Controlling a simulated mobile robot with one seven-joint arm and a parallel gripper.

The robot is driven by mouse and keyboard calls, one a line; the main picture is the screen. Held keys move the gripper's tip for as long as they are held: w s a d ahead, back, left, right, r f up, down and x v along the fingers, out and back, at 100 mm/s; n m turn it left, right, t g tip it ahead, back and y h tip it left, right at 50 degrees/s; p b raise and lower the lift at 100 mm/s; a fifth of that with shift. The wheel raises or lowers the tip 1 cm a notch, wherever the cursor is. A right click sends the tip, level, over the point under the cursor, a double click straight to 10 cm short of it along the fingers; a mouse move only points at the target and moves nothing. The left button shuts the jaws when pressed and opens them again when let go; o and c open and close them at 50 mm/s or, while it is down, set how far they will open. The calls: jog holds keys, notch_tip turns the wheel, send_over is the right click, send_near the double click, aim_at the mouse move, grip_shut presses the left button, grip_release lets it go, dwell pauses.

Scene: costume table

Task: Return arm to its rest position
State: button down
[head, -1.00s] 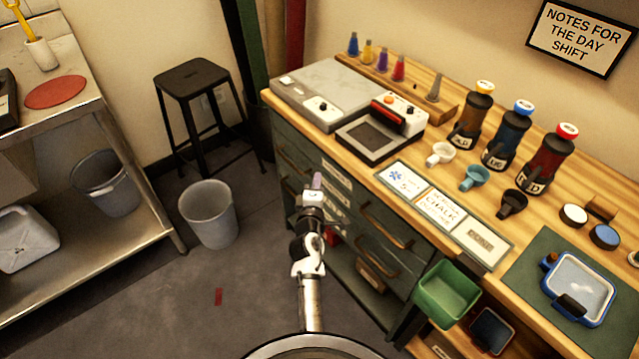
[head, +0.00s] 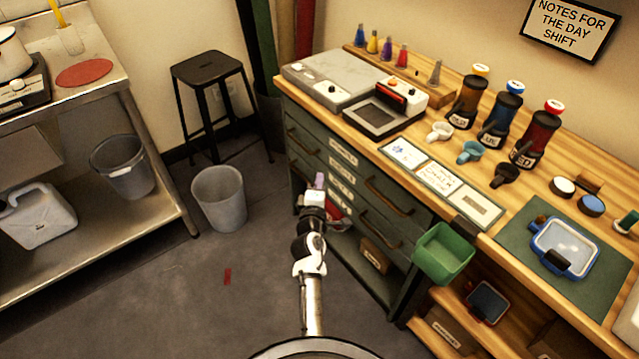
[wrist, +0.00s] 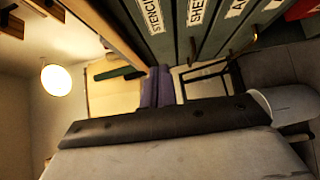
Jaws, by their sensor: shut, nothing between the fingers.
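My arm reaches forward from the bottom middle of the head view, in front of the dark green drawer cabinet. My gripper (head: 319,181) is at its far end, near the labelled drawer fronts and below the wooden tabletop's edge. It is shut with nothing held. Labelled drawer fronts (wrist: 196,35) show at the top of that view.
The wooden table (head: 465,215) carries bottles, scoops and a press. A green bin (head: 443,254) hangs on its front edge. A grey bucket (head: 219,198), a black stool (head: 207,68) and a steel bench (head: 130,75) stand left. The floor between is mostly clear.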

jog(key=shift+s+a, duration=0.1)
jog(key=shift+s, duration=0.2)
